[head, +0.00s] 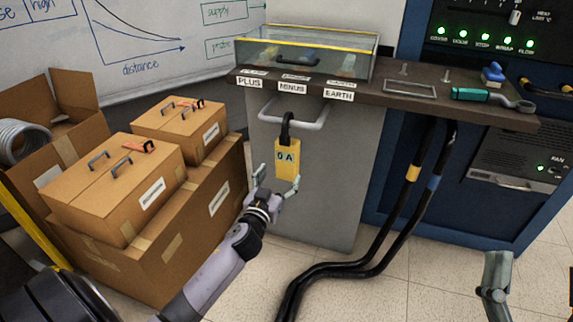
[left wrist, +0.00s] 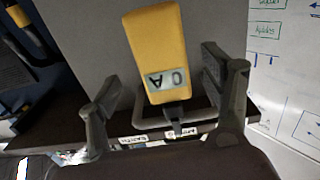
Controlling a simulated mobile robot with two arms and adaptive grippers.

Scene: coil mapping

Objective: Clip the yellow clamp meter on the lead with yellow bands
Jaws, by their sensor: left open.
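The yellow clamp meter (head: 287,161) hangs by its black jaw from a grey rail (head: 293,121) on the front of the bench. Its display reads "0 A". My left gripper (head: 278,186) is open just below the meter's lower end. In the left wrist view the meter (left wrist: 156,42) shows between the two spread fingers (left wrist: 162,95), with no clear contact. The black lead with a yellow band (head: 412,172) runs from under the bench to the floor, beside a lead with a blue band (head: 433,183). My right gripper (head: 496,278) shows only partly at lower right.
The bench top (head: 395,92) carries a glass case (head: 310,58), a teal-handled tool (head: 490,95) and a blue item. Cardboard boxes (head: 140,250) stand at left. A blue cabinet (head: 470,190) stands behind the leads. The floor in front of the bench is tiled.

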